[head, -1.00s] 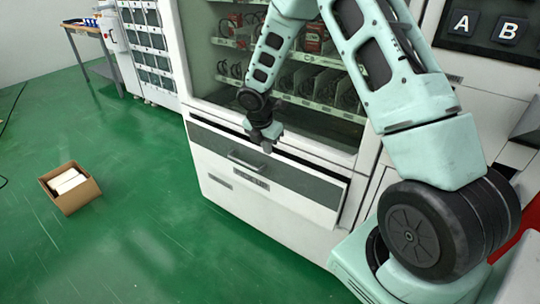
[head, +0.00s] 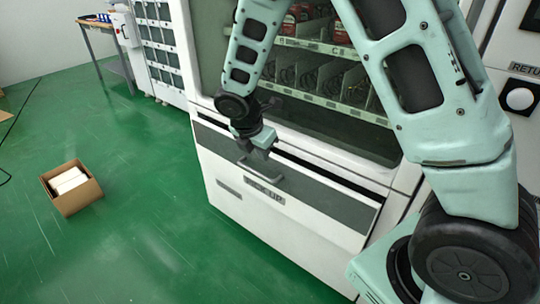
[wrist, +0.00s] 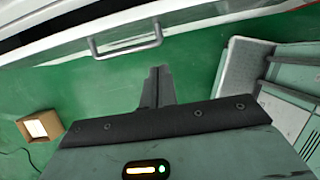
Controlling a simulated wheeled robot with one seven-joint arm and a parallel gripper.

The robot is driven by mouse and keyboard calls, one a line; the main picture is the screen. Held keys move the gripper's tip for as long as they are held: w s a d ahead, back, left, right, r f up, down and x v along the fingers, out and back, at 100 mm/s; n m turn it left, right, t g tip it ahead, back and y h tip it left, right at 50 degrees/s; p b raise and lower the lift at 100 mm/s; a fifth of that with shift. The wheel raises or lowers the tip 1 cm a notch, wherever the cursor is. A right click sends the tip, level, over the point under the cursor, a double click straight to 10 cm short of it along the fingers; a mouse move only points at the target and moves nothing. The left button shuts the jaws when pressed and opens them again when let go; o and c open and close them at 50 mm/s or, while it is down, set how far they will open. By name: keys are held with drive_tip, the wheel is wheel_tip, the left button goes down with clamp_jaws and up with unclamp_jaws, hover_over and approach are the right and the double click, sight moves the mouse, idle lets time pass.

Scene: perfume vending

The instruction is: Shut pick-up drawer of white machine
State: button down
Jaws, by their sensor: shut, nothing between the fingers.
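The white machine (head: 290,236) stands ahead with its pick-up drawer (head: 330,203) partly out; a dark gap shows along the top of its front in the head view. The drawer has a dark grey band and a bar handle (head: 262,176), with a "PICK UP" label (head: 264,192) below. The handle also shows in the wrist view (wrist: 125,48). My gripper (head: 260,150) is shut and empty, just in front of the drawer near the handle. In the wrist view, its fingertips (wrist: 158,72) point at the drawer front, apart from the handle.
An open cardboard box (head: 72,190) with white contents lies on the green floor at left. A workbench (head: 100,24) stands at the far left. Another panel with a round white button (head: 519,98) is at right.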

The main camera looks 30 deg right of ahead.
sight(283, 161)
drive_tip(key=x, duration=0.3)
drive_tip(key=d+b+x, duration=0.1)
drive_tip(key=x, duration=0.2)
drive_tip(key=d+x, duration=0.1)
drive_tip(key=x, duration=0.2)
drive_tip(key=shift+w+d+r, duration=0.1)
drive_tip(key=shift+w, duration=0.25)
drive_tip(key=shift+w+d, duration=0.3)
drive_tip(key=shift+d, duration=0.4)
drive_tip(key=shift+w+d+r+p, duration=0.1)
drive_tip(key=shift+w+d+p, duration=0.1)
drive_tip(key=shift+d+p, duration=0.25)
drive_tip(key=shift+w+d+r+p, duration=0.1)
drive_tip(key=shift+w+d+p, duration=0.15)
drive_tip(key=shift+d, duration=0.45)
drive_tip(key=shift+d+f, duration=0.1)
drive_tip(key=shift+f, duration=0.1)
